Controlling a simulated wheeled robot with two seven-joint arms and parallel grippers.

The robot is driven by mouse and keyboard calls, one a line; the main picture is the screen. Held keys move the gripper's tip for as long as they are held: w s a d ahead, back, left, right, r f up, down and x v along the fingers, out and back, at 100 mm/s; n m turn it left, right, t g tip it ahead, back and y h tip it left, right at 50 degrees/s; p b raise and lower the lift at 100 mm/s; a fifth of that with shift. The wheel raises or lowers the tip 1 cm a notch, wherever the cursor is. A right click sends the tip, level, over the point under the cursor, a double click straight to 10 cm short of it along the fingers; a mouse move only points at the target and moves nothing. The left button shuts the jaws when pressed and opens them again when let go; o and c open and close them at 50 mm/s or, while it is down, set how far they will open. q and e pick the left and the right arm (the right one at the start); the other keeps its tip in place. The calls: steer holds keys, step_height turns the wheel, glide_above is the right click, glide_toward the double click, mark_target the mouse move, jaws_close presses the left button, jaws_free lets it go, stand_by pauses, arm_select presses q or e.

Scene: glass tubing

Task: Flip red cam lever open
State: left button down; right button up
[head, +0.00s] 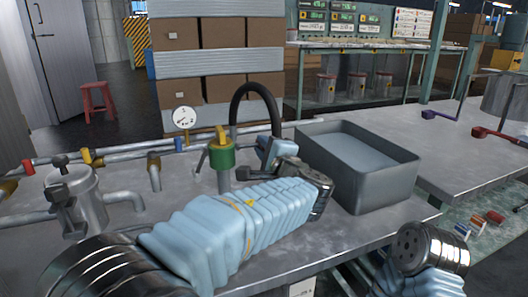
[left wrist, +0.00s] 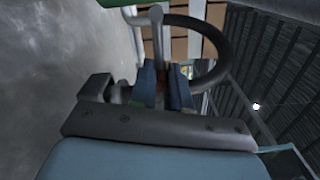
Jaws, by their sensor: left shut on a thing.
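My left gripper (head: 268,150) has pale blue fingers and reaches in at the right foot of the black arched hose, just right of the green valve body (head: 221,155). In the left wrist view, its two dark blue fingers (left wrist: 162,88) are close together around a thin part, beside the hose. A small reddish piece (left wrist: 187,72), which looks like the red cam lever, shows at the fingers. Most of the lever and its exact angle are hidden by the fingers. My right arm shows at the lower right, but its gripper jaws are not visible.
The black hose (head: 239,98) arches up behind my left gripper. A grey open tub (head: 390,185) stands to its right. A pressure gauge (head: 185,118), pipes and a metal canister (head: 88,205) are at the left. The right table has another red-handled lever (head: 490,133) and a purple one (head: 440,115).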

arm_select(q)
steer(key=shift+r, duration=0.1)
steer(key=c, duration=1.1)
jaws_free()
steer(key=shift+s, duration=0.1)
steer(key=v, duration=1.3)
steer(key=shift+s, duration=0.3)
steer(key=shift+d, duration=0.1)
